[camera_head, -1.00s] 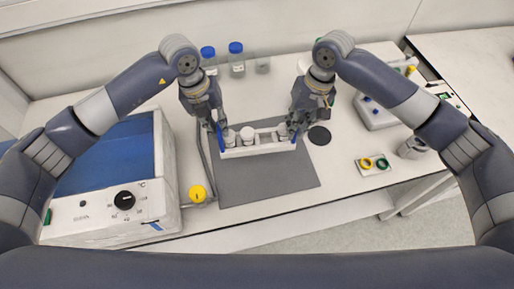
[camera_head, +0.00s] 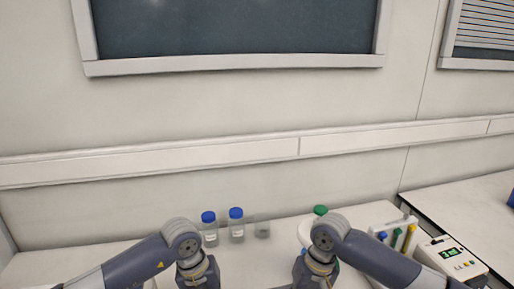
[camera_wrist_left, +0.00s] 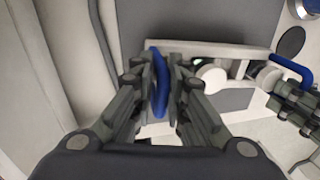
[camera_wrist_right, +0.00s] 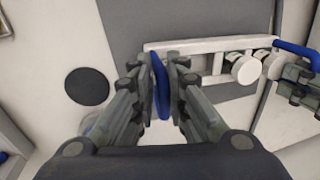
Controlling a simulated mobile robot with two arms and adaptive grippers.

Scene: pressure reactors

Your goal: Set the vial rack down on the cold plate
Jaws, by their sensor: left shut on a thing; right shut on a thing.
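A white vial rack (camera_wrist_left: 208,47) with white-capped vials shows in the left wrist view, and the rack also shows in the right wrist view (camera_wrist_right: 210,43). It has a blue handle at each end. My left gripper (camera_wrist_left: 160,82) is shut on one blue handle (camera_wrist_left: 159,100). My right gripper (camera_wrist_right: 161,88) is shut on the other blue handle (camera_wrist_right: 161,95). The head view shows only my wrists; fingertips and rack are below its frame. I cannot tell whether the rack touches the surface. No cold plate can be clearly made out now.
A grey mat (camera_wrist_left: 180,18) lies by the rack, with a black disc (camera_wrist_right: 87,86) beside it. Two blue-capped bottles (camera_head: 209,229) (camera_head: 237,226) stand near the wall. A tube rack (camera_head: 391,231) and a device with a green display (camera_head: 450,255) are at the right.

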